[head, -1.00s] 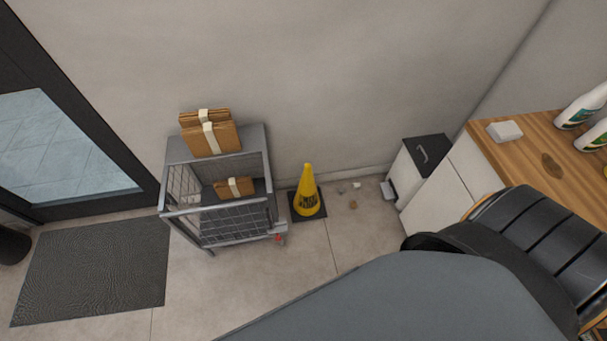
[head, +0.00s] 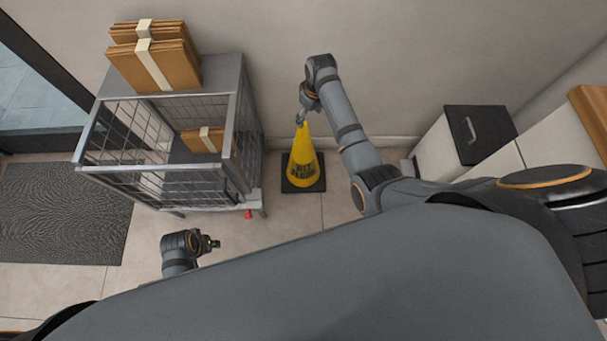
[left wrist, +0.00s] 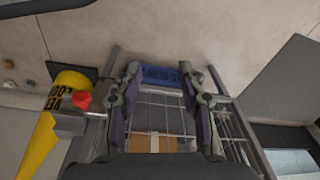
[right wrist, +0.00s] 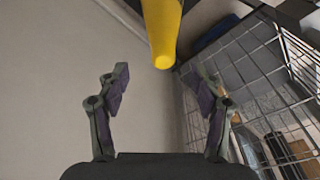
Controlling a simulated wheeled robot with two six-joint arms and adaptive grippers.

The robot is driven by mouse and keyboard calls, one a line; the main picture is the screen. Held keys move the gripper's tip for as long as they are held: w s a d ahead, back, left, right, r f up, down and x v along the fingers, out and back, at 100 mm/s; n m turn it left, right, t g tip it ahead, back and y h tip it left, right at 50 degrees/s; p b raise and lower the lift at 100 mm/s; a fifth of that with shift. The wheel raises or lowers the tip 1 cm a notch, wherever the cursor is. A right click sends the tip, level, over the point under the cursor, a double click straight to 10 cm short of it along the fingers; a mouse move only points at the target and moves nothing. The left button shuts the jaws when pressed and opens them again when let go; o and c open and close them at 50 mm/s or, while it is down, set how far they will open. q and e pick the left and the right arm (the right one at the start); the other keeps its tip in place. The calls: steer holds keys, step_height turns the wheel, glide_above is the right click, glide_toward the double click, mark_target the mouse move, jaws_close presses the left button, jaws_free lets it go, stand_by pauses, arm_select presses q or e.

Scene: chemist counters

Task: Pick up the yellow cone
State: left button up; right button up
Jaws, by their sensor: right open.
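The yellow cone (head: 300,160) stands upright on its dark square base, on the floor to the right of the wire cart. My right gripper (head: 301,118) is at the cone's tip, reaching down from above. In the right wrist view the open right gripper (right wrist: 157,72) has the cone's tip (right wrist: 163,45) between and just past its fingertips; contact cannot be told. My left gripper (head: 212,243) is low, in front of the cart. In the left wrist view the left gripper (left wrist: 160,70) is open and empty, and the cone (left wrist: 50,125) shows at the left.
The metal wire cart (head: 90,140) is close to the cone's left, with brown parcels (head: 155,65) on top and another parcel (head: 203,139) inside. A white cabinet with a black top (head: 480,133) stands to the right. A grey wall is behind the cone. A dark mat (head: 60,215) lies at left.

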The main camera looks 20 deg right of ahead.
mark_target(306, 124)
steer(key=shift+w+a+r, duration=0.2)
steer(key=shift+w+r, duration=0.15)
steer(key=shift+r, duration=0.4)
steer(key=f, duration=0.1)
steer(key=f+b, duration=0.1)
steer(key=f, duration=0.1)
steer(key=f+b, duration=0.1)
steer(key=f, duration=0.1)
steer(key=shift+w+a+f, duration=0.1)
steer(key=shift+w+a, duration=0.1)
steer(key=shift+w, duration=0.15)
steer(key=f+b, duration=0.2)
steer(key=f, duration=0.1)
steer(key=f+b, duration=0.1)
steer(key=shift+w+a+f, duration=0.2)
steer(key=shift+a+f, duration=0.05)
steer(key=shift+a, duration=0.15)
steer(key=shift+w+f, duration=0.1)
steer(key=shift+f, duration=0.25)
arm_select(q)
steer(key=d+r+t+h, duration=0.1)
steer(key=d+r, duration=0.2)
steer(key=r, duration=0.2)
steer(key=shift+w+r, duration=0.25)
steer(key=shift+r, duration=0.05)
steer(key=shift+d, duration=0.1)
arm_select(e)
steer(key=shift+r, duration=0.1)
jaws_close()
